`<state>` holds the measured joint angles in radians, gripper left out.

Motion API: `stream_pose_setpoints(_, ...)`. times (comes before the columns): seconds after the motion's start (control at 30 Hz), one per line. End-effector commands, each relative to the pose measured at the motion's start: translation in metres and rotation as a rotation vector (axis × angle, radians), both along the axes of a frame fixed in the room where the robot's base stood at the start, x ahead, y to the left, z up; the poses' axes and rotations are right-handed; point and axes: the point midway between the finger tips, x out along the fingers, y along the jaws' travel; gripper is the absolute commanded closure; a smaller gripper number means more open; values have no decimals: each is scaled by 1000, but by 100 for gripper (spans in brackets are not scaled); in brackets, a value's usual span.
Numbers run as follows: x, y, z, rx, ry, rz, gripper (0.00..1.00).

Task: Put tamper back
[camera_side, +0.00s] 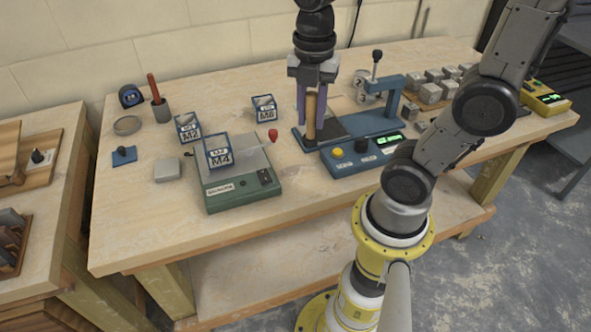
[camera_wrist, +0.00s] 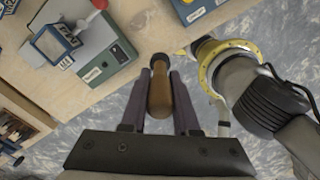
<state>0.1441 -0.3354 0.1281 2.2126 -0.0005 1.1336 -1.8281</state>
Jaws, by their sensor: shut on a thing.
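The tamper (camera_side: 311,116) has a brown wooden handle and a dark lower end. My gripper (camera_side: 312,120) is shut on its handle, with a purple finger on either side. The tamper looks upright in the side view, its lower end over or on the left end of the blue press base (camera_side: 376,126); I cannot tell if it touches. In the wrist view the tamper (camera_wrist: 160,92) lies between the fingers of my gripper (camera_wrist: 160,78), its dark end pointing away from the palm.
A green scale (camera_side: 238,190) with the M4 tub (camera_side: 219,152) stands to the left. The M2 tub (camera_side: 187,128) and M6 tub (camera_side: 264,108) stand near it. Grey cubes (camera_side: 430,93) sit at the right. The table's front left is clear.

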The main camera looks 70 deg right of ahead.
Motion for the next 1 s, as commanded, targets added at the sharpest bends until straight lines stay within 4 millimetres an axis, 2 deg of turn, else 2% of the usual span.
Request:
stream_pose_setpoints(0.03, -19, -1, -2, 0, -5, -13, 100)
stream_pose_setpoints(0.1, -40, -1, -5, 0, -4, -30, 100)
stream_pose_setpoints(0.2, -64, -1, -10, 0, -4, -55, 100)
stream_pose_setpoints(0.3, -80, -1, -13, -1, -1, -80, 100)
stream_pose_setpoints(0.4, -85, -2, -10, 0, -2, -103, 100)
stream_pose_setpoints(0.57, -70, -8, -15, 2, 7, -115, 100)
stream_pose_setpoints(0.93, 2, -28, -49, 2, 7, -113, 100)
stream_pose_setpoints(1.0, 12, -31, -63, 2, 9, -113, 100)
